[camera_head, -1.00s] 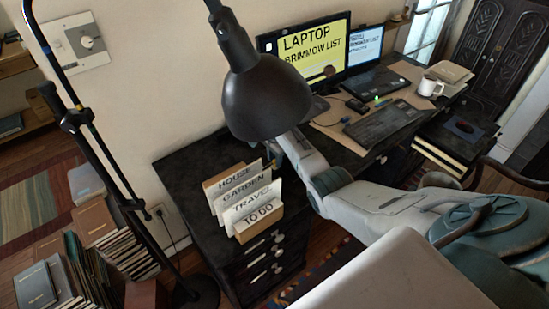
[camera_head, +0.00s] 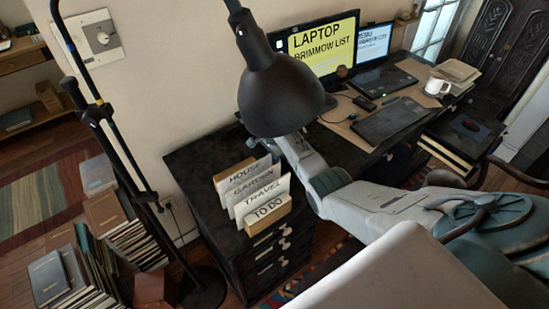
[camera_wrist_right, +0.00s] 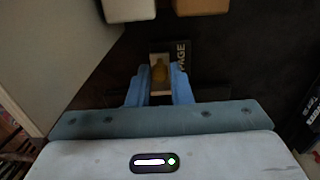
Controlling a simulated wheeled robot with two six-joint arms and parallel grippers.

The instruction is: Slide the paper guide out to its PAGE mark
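In the right wrist view, a small brass-coloured piece (camera_wrist_right: 160,73) sits over a pale strip, beside a dark plate with the word PAGE (camera_wrist_right: 182,62). I cannot tell whether the brass piece is the paper guide or a part of it. The two blue fingers of my right gripper (camera_wrist_right: 160,80) stand on either side of it, one left and one right. Whether they press on it is too dim to tell. In the head view my right gripper (camera_head: 272,146) is low behind the black lamp shade (camera_head: 281,97), its tips mostly hidden. My left gripper is not in view.
A wooden sorter (camera_head: 270,217) with labelled cards stands on the black drawer cabinet (camera_head: 201,165), close to my gripper. The desk behind holds a monitor (camera_head: 321,42), laptop (camera_head: 384,77) and mug (camera_head: 436,88). A black pole (camera_head: 120,160) and book stacks are at the left.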

